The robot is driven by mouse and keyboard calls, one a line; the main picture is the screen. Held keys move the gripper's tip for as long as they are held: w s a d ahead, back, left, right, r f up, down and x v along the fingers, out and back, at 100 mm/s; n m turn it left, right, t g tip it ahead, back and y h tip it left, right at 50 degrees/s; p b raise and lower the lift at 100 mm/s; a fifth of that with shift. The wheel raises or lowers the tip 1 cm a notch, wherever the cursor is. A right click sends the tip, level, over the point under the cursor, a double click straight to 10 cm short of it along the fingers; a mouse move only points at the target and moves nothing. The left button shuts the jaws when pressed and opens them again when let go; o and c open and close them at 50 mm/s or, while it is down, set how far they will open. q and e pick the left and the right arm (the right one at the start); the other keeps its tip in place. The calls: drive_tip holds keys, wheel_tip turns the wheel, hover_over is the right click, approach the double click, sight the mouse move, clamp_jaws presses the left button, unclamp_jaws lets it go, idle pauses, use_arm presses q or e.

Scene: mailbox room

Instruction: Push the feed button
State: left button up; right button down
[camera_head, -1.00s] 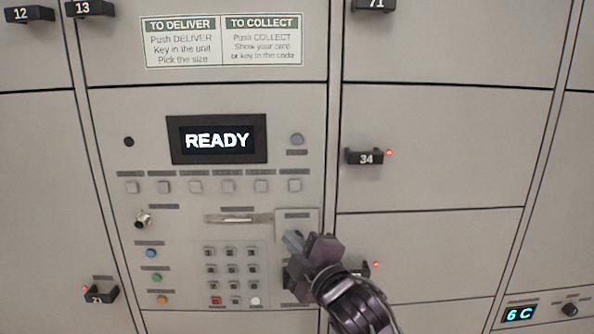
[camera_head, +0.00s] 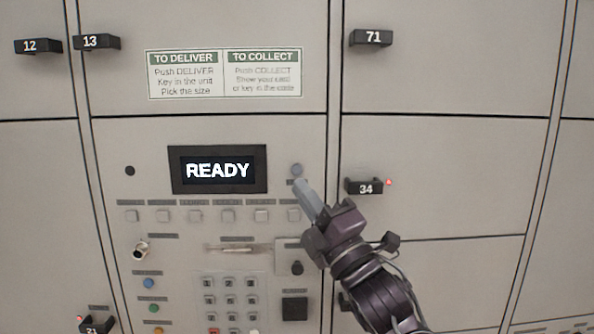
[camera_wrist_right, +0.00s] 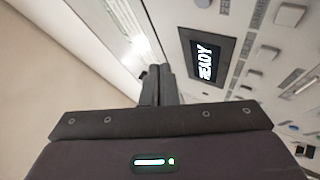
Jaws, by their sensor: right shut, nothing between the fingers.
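A round grey button (camera_head: 297,170) sits right of the READY display (camera_head: 218,170). A row of square grey buttons (camera_head: 194,216) runs below the display. My right gripper (camera_head: 301,188) is shut and empty, its tips just below the round grey button; whether they touch the panel I cannot tell. In the right wrist view its shut fingers (camera_wrist_right: 159,80) point toward the panel. My left gripper is not in view.
A card slot (camera_head: 238,249), a keypad (camera_head: 230,291), a blue button (camera_head: 149,283) and a key switch (camera_head: 140,250) are lower on the panel. Black locker handles stick out, with handle 34 (camera_head: 364,187) close right of my gripper.

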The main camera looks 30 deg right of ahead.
sight(297, 169)
drive_tip(key=w+d+p, duration=0.2)
drive_tip(key=w+d, duration=0.2)
drive_tip(key=w, duration=0.3)
drive_tip(key=shift+w+d, duration=0.15)
drive_tip(key=shift+d, duration=0.1)
drive_tip(key=shift+w, duration=0.1)
idle(1.9)
drive_tip(key=shift+w+d, duration=0.2)
drive_tip(key=shift+w, duration=0.05)
drive_tip(key=shift+w+d, duration=0.2)
drive_tip(key=shift+w, duration=0.1)
idle(0.7)
drive_tip(key=shift+s+a+b, duration=0.4)
drive_tip(key=shift+s+b, duration=0.15)
drive_tip(key=shift+s, duration=0.15)
